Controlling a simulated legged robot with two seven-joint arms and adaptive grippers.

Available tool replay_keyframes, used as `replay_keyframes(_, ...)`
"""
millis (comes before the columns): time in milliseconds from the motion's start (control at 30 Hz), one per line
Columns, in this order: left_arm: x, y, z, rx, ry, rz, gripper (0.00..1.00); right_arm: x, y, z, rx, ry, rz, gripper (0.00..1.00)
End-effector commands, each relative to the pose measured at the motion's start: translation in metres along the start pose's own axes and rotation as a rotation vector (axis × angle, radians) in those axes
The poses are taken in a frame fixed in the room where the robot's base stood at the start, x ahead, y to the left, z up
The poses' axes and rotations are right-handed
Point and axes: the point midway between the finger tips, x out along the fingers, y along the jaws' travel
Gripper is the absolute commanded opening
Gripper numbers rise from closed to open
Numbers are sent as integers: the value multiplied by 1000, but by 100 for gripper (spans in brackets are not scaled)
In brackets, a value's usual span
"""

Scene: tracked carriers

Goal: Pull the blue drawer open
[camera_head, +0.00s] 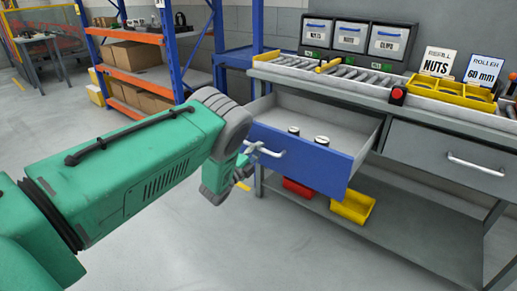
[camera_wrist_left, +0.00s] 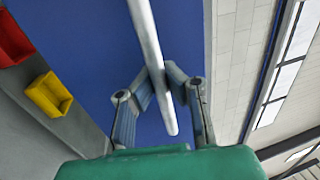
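The blue drawer (camera_head: 318,168) stands pulled out from under the workbench, its inside showing with two small round items (camera_head: 322,141) in it. Its pale bar handle (camera_head: 268,151) is at the left part of the front. My left gripper (camera_head: 252,150) is at this handle. In the left wrist view the blue drawer front (camera_wrist_left: 85,40) fills much of the picture, and the handle (camera_wrist_left: 147,35) runs between the two fingers of my left gripper (camera_wrist_left: 162,88), which look closed on it. My right gripper is in neither view.
A grey drawer (camera_head: 440,157) is shut to the right. Red (camera_head: 298,188) and yellow (camera_head: 353,207) bins lie on the lower shelf below. The bench top holds a roller track (camera_head: 345,75) and a yellow tray (camera_head: 450,95). An orange-and-blue rack (camera_head: 150,85) stands behind; the floor at left is open.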

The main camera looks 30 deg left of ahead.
Motion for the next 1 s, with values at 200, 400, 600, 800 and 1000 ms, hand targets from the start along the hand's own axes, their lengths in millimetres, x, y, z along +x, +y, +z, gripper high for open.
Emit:
replay_keyframes(200, -3, 7, -4, -4, 5, 16, 32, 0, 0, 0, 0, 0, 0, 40)
replay_keyframes(400, -3, 2, -2, -2, 2, 7, 32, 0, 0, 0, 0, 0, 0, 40)
replay_keyframes(600, -10, 2, -1, -2, 0, 7, 32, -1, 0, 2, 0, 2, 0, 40)
replay_keyframes(800, -46, 3, -1, -2, 0, 10, 32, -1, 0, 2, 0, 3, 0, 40)
replay_keyframes(1000, -89, 4, -1, -3, 1, 12, 32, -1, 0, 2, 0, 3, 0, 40)
